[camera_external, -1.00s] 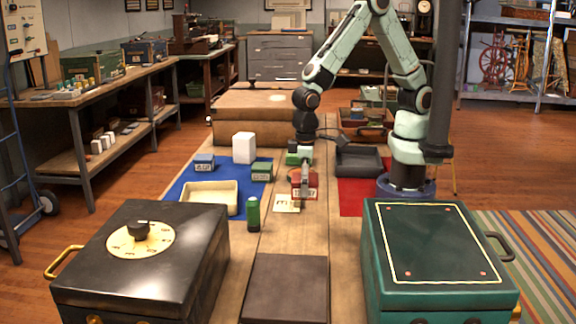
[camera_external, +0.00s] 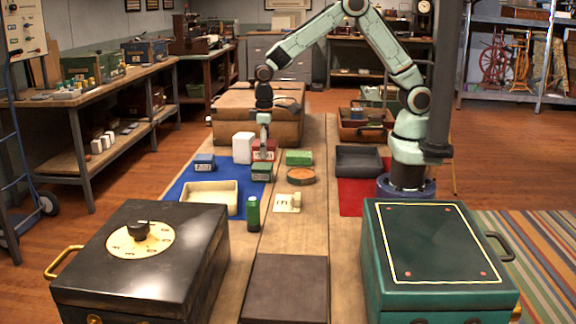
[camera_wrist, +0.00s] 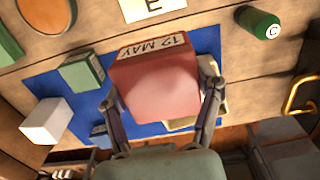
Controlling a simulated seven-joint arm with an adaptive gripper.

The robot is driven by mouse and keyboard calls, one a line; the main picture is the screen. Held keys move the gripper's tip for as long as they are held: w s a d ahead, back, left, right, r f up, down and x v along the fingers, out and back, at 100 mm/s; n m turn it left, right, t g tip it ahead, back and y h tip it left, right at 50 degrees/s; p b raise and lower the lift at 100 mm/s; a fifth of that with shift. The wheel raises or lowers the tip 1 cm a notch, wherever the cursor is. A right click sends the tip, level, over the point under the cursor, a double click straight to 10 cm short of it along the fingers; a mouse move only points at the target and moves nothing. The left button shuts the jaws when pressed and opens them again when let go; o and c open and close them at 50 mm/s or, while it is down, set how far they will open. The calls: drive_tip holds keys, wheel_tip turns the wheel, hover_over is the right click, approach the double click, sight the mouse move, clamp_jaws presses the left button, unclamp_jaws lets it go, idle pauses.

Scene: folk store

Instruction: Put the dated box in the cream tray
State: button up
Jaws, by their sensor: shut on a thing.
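The dated box is red, with a pale label that seems to read "12 MAY" in the wrist view (camera_wrist: 155,85). My gripper (camera_external: 264,150) is shut on this red box (camera_external: 271,154), which is held above the table behind a green box. The cream tray (camera_external: 208,211) sits on the blue mat, in front and to the left of the held box. In the wrist view the cream tray (camera_wrist: 180,126) is mostly hidden behind the red box and my finger.
On or by the blue mat (camera_external: 183,180) are a blue box (camera_external: 204,162), a white block (camera_external: 243,147) and a green labelled box (camera_external: 261,172). A green cylinder (camera_external: 253,213) stands right of the tray. A round brown-topped object (camera_external: 301,176) and a lettered card (camera_external: 287,202) lie farther right.

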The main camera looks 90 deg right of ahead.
drive_tip(key=w+f, duration=0.3)
drive_tip(key=w, duration=0.1)
drive_tip(key=w+a+f, duration=0.1)
drive_tip(key=w+f, duration=0.2)
drive_tip(key=w, duration=0.1)
drive_tip(key=w+a+f, duration=0.1)
drive_tip(key=w+f, duration=0.2)
drive_tip(key=w, duration=0.1)
drive_tip(key=shift+w+f, duration=0.15)
drive_tip(key=shift+f, duration=1.55)
drive_tip(key=shift+f, duration=0.15)
drive_tip(key=o, duration=1.2)
